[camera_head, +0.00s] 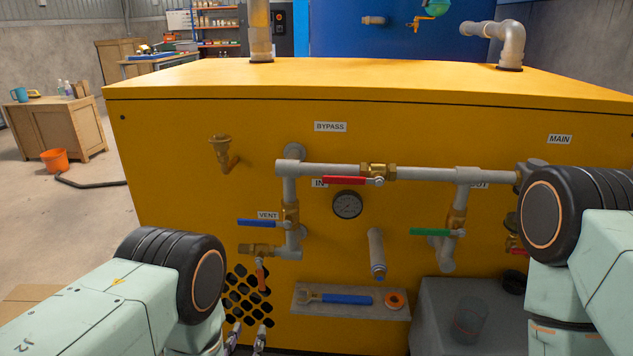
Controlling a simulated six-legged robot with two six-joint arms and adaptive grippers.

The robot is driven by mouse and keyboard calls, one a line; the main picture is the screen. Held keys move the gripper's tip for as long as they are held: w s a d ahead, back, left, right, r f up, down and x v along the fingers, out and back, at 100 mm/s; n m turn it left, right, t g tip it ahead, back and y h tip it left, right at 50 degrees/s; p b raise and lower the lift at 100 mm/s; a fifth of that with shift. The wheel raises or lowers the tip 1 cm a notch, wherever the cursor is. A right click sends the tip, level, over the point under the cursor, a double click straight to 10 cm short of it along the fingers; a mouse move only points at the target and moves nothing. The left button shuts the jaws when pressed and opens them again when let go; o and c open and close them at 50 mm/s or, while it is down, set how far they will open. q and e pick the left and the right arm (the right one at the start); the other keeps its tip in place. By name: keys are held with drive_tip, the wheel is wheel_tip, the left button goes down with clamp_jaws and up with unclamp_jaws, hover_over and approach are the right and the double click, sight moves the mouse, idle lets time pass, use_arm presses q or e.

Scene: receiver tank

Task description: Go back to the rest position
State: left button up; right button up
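My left arm comes in from the lower left, and the fingertips of my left gripper (246,340) show at the bottom edge, below the black vent grille. The two fingertips stand apart with nothing seen between them. Most of that gripper is cut off by the frame. My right arm fills the right edge, in front of the yellow cabinet (150,160); its gripper is out of view. The cabinet carries grey pipes with a red-handled bypass valve (345,180), a blue-handled valve (260,223) and a green-handled valve (432,232). A gauge (347,205) sits between them.
A grey shelf (350,312) on the cabinet front holds a blue-handled wrench (335,299) and an orange ring (395,300). A grey block (440,310) with a dark see-through cup (470,320) stands right of it. An orange bucket (55,160) and open floor lie left.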

use_arm(q)
drive_tip(key=s+a+f+g, duration=0.1)
drive_tip(key=s+f+g, duration=0.4)
drive_tip(key=s+f, duration=0.2)
drive_tip(key=s+a+f+g+p, duration=0.25)
drive_tip(key=s+g, duration=0.45)
drive_tip(key=s, duration=0.8)
drive_tip(key=s+a+r+g+p, duration=0.2)
drive_tip(key=s+r+g+p, duration=0.1)
drive_tip(key=s+r, duration=0.6)
drive_tip(key=shift+s+r+n+g, duration=0.2)
drive_tip(key=shift+s+n+g, duration=0.2)
drive_tip(key=shift+s+g, duration=0.65)
drive_tip(key=shift+s+t+y, duration=0.15)
drive_tip(key=shift+t+y, duration=0.1)
drive_tip(key=shift+y, duration=0.05)
